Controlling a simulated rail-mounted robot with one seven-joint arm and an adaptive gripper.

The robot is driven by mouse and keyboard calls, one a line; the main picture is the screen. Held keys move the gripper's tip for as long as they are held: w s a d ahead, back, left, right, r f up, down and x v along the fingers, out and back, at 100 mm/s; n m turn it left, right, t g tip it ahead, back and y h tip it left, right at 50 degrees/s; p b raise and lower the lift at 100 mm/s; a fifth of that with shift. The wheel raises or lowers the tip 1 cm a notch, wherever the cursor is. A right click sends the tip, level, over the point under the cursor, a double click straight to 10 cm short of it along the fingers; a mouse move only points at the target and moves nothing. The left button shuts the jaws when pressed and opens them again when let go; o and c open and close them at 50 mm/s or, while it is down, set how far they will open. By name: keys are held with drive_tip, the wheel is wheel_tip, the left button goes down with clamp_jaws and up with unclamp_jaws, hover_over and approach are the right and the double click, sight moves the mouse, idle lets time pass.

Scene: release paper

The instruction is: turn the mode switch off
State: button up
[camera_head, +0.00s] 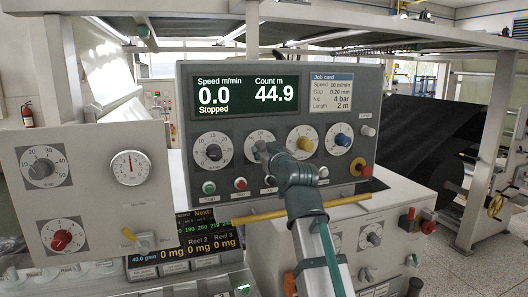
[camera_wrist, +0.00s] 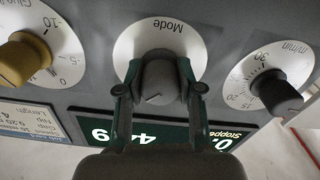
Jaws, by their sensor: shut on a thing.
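The mode switch is a dark grey knob (camera_wrist: 158,84) on a round pale dial marked "Mode" (camera_wrist: 165,38) in the wrist view, which shows the panel upside down. My gripper (camera_wrist: 160,72) has one finger on each side of the knob and is shut on it. A short light mark shows on the knob's face, but its setting cannot be read. In the head view my gripper (camera_head: 262,152) reaches up to the mode dial (camera_head: 259,135) and hides most of its knob.
The control panel's display (camera_head: 245,94) reads speed 0.0, "Stopped", count 44.9. Close beside the mode dial are a black-knobbed speed dial (camera_head: 213,152) and a yellow knob (camera_head: 304,143). A blue knob (camera_head: 341,139) is further right. Small buttons and a yellow bar (camera_head: 255,216) lie below.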

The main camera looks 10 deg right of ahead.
drive_tip(key=shift+f+n+b, duration=0.15)
drive_tip(key=shift+n+b, duration=0.15)
drive_tip(key=shift+b, duration=0.25)
drive_tip(key=n+b, duration=0.1)
drive_tip(key=b, duration=0.2)
drive_tip(key=shift+w+f+n, duration=0.1)
drive_tip(key=shift+n, duration=0.3)
drive_tip(key=shift+n+b, duration=0.8)
drive_tip(key=shift+b, duration=0.4)
drive_tip(key=n+b, duration=0.4)
drive_tip(key=shift+r+n+b, duration=0.25)
drive_tip(key=shift+n+b, duration=0.05)
drive_tip(key=shift+b, duration=0.05)
drive_tip(key=o, duration=1.2)
